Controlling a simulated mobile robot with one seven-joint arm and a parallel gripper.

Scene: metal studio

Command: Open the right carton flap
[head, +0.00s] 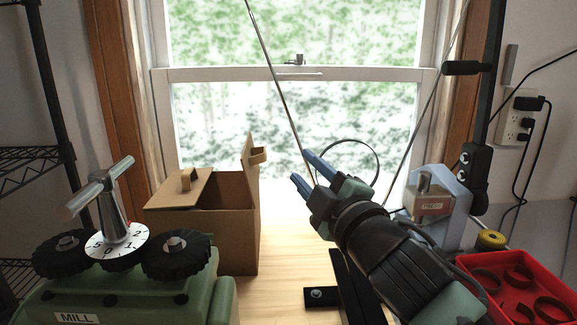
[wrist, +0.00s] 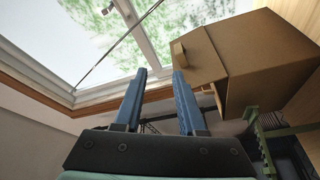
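The brown carton (head: 232,240) stands on the wooden bench in the head view, left of my gripper (head: 299,165). Its right flap (head: 248,150) stands roughly upright at the right edge, with a small tab (head: 259,155) on its right side. Its left flap (head: 178,192) slopes over the left part of the opening and has its own tab. In the wrist view the carton (wrist: 262,60) is at upper right; a flap with a tab (wrist: 178,52), apparently the right one, is near the right fingertip. The blue fingers are apart with nothing between them. Contact cannot be told.
A green milling fixture (head: 120,285) with black knobs and a metal handle stands at front left. A red tray (head: 480,275) and a pale blue device (head: 450,205) are at right. A window is behind. Thin rods slant nearby. Bench between carton and arm is clear.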

